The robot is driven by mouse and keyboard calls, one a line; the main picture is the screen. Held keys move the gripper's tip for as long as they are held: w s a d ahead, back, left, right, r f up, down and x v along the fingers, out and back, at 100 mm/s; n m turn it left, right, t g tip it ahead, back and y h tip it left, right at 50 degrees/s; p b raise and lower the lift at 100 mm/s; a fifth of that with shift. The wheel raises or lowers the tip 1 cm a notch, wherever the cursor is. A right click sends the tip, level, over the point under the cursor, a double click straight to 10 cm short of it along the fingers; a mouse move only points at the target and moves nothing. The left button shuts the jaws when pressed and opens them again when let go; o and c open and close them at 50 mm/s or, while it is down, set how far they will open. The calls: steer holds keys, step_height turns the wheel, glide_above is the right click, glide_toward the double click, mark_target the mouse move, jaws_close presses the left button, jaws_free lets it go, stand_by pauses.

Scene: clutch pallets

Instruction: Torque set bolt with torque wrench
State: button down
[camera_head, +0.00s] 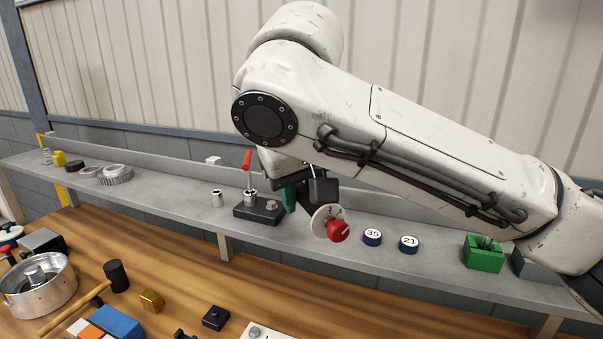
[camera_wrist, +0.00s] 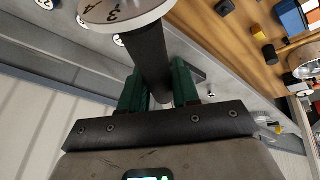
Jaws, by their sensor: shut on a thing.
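My gripper (camera_head: 290,196) is shut on the dark shaft of a tool, seemingly the torque wrench, above the grey shelf. In the wrist view its green fingers (camera_wrist: 159,88) clamp the shaft (camera_wrist: 150,60). The tool's white numbered dial (camera_wrist: 122,10) is at the top edge; the head view shows the dial (camera_head: 322,217) with a red knob (camera_head: 338,231). Left of the gripper stands a black block (camera_head: 243,212) with a silver cylinder (camera_head: 250,198) and a bolt-like silver piece (camera_head: 271,205). A red-handled piece (camera_head: 247,159) rises over the cylinder. The shaft's far end is hidden.
A loose silver socket (camera_head: 217,198) stands left of the block. Numbered discs 35 (camera_head: 372,237) and 21 (camera_head: 408,244) and a green block (camera_head: 485,254) lie right. Below, the wooden table holds a metal pot (camera_head: 40,290), a mallet (camera_head: 116,276) and coloured blocks.

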steer(key=shift+w, duration=0.25)
step_height(320, 180, down, 4)
steer(key=b, duration=0.4)
steer(key=shift+f, duration=0.1)
steer(key=shift+s+r+p, duration=0.1)
steer(key=shift+r+p, duration=0.15)
steer(key=shift+p, duration=0.35)
stand_by(0.8)
steer(key=shift+f+b, duration=0.6)
steer(key=shift+f, duration=0.9)
stand_by(0.9)
stand_by(0.4)
steer(key=shift+s+a+m+h+p, duration=0.15)
steer(key=shift+s+a+m+p, duration=0.05)
steer(key=shift+a+m+p, duration=0.25)
steer(key=shift+s+a+m+h+p, duration=0.15)
steer(key=shift+a+m+p, duration=0.2)
steer(key=shift+a, duration=0.2)
